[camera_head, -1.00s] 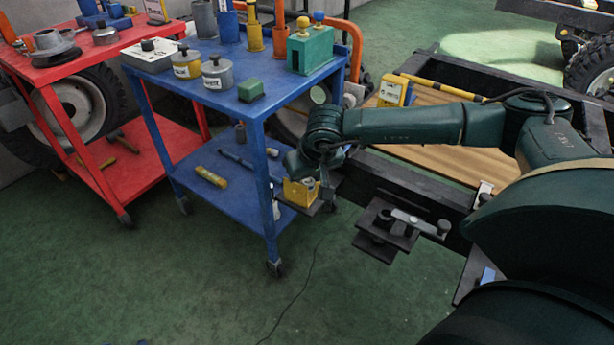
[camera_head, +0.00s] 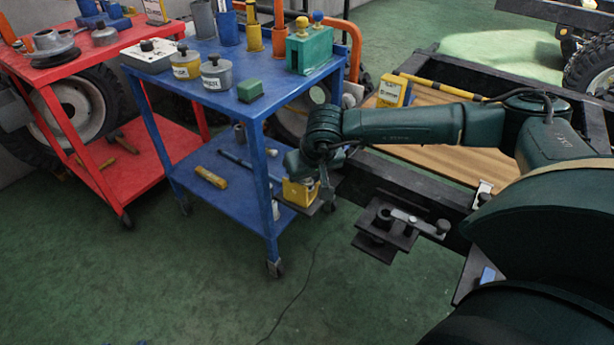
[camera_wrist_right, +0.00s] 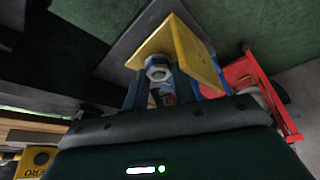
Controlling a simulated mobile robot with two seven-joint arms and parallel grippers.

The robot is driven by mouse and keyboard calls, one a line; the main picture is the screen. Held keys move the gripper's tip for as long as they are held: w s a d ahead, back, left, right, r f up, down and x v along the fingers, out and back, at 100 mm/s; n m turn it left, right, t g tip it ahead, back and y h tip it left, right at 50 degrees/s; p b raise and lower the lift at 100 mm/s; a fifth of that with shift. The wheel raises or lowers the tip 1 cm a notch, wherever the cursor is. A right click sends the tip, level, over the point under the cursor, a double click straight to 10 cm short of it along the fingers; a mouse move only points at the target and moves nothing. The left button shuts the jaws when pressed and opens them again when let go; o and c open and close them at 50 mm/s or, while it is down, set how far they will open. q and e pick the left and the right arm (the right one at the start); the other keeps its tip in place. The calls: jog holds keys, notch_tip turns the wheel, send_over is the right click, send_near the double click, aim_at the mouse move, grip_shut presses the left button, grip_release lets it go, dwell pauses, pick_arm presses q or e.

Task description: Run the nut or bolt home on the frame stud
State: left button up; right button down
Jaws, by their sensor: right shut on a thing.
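A silver hex nut (camera_wrist_right: 157,68) sits at the face of a yellow angled bracket (camera_wrist_right: 177,42) in the right wrist view. The bracket (camera_head: 297,193) also shows in the head view, beside the blue cart at the end of a dark frame plate. My right gripper (camera_wrist_right: 160,88) is shut on the nut, with its fingers reaching up to the bracket. In the head view the right gripper (camera_head: 325,188) points down beside the bracket, and the nut is too small to make out. The stud's thread is hidden, so I cannot tell how far on the nut sits. My left gripper is not in view.
A blue cart (camera_head: 205,185) with labelled pots and tools stands close left of the bracket. A red cart (camera_head: 145,172) is farther left. A dark frame rail (camera_head: 415,188) and a plate with a clamp (camera_head: 385,240) lie right of the gripper. Green floor is open in front.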

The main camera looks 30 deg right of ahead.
jog(key=shift+w+a+f+m+h+b, duration=0.1)
jog(key=shift+a+m+h+b, duration=0.4)
jog(key=shift+m, duration=0.6)
jog(key=shift+a+m, duration=0.1)
jog(key=shift+m, duration=0.7)
jog(key=shift+m+g+h, duration=0.4)
jog(key=shift+m+h, duration=0.1)
jog(key=shift+m, duration=0.4)
jog(key=m, duration=0.2)
jog(key=shift+w+m+g+h, duration=0.1)
jog(key=shift+m+g+h, duration=0.2)
jog(key=m+g, duration=0.1)
jog(key=m, duration=0.2)
jog(key=shift+h, duration=0.4)
jog(key=m, duration=0.2)
jog(key=m+g+p, duration=0.1)
jog(key=shift+w+r+m, duration=0.1)
jog(key=shift+r+m, duration=0.1)
jog(key=shift+m, duration=0.2)
jog(key=m+g, duration=0.1)
jog(key=m, duration=0.1)
jog(key=shift+f+m, duration=0.1)
jog(key=shift+m, duration=0.2)
